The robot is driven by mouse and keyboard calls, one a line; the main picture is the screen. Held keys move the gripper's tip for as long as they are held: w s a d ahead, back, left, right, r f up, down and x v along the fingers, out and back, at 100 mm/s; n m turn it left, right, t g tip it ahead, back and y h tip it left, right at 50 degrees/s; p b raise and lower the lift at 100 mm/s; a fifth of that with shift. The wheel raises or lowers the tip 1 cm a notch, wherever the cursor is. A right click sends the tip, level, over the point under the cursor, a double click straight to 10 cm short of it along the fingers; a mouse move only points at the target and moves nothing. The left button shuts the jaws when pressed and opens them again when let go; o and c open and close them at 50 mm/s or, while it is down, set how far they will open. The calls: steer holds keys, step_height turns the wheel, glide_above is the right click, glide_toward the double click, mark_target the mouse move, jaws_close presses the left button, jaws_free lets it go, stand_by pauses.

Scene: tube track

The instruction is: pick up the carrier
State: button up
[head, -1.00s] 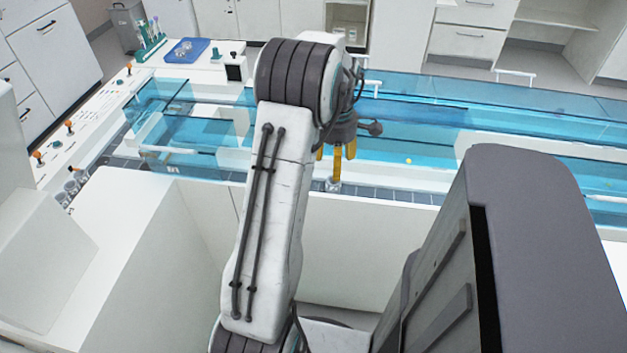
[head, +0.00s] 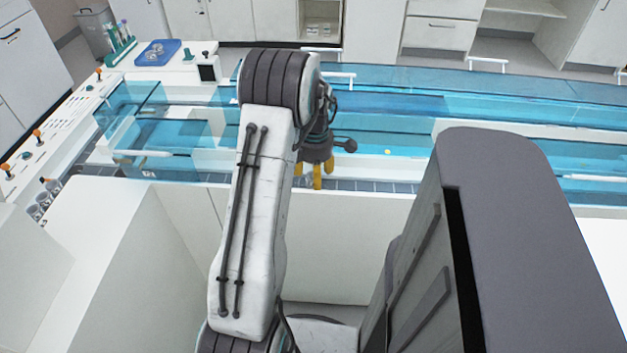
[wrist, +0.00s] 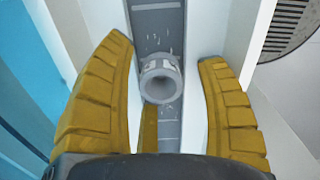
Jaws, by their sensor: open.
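The carrier (wrist: 160,80) is a small pale grey, round hollow piece, seen from above in the wrist view. It sits on a narrow grey track (wrist: 158,20) between white walls; I cannot tell whether it is upright or tilted. My gripper (wrist: 168,62) is open, with one yellow finger on each side of the carrier and visible gaps to both. A third yellow finger shows partly below the carrier. In the head view my gripper (head: 313,182) hangs over the near edge of the tube track bench, and I cannot make out the carrier there.
Blue transparent covers (head: 400,105) run along the bench behind my gripper. A blue tray (head: 158,52) and a rack of tubes (head: 120,45) stand at the back left. Orange-topped switches (head: 37,134) line the left panel. In the wrist view a round dark grille (wrist: 290,28) lies at upper right.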

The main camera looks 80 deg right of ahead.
steer(key=shift+c, duration=0.3)
steer(key=c, duration=0.9)
steer(key=shift+r, duration=0.9)
step_height(320, 180, up, 2)
steer(key=shift+r+p, duration=0.2)
steer(key=shift+p, duration=0.15)
steer(key=shift+s+a+r+p, duration=0.75)
steer(key=shift+s+r+p, duration=0.1)
steer(key=shift+s+r, duration=1.05)
steer(key=shift+s+a+r+p, duration=0.85)
steer(key=shift+s+r, duration=0.8)
steer(key=shift+r, duration=0.4)
steer(key=shift+s+a+r+p, duration=0.65)
steer(key=shift+s+r+p, duration=0.25)
steer(key=shift+s+r, duration=1)
